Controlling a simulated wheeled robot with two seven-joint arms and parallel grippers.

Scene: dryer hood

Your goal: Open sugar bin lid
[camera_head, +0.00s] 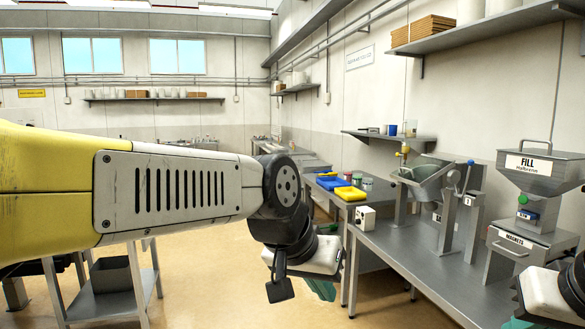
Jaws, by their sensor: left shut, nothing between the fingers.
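No bin labelled as sugar can be made out in this view, so I cannot tell where its lid is. My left arm reaches across from the left, and my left gripper (322,289) hangs below its wrist, shut and empty, over the floor left of the steel bench. The wrist hides part of the fingers. My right gripper (517,322) is at the bottom right in front of the bench, mostly cut off by the frame edge, so its fingers cannot be judged.
A wall shelf (385,137) hangs above. Open floor lies below my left arm.

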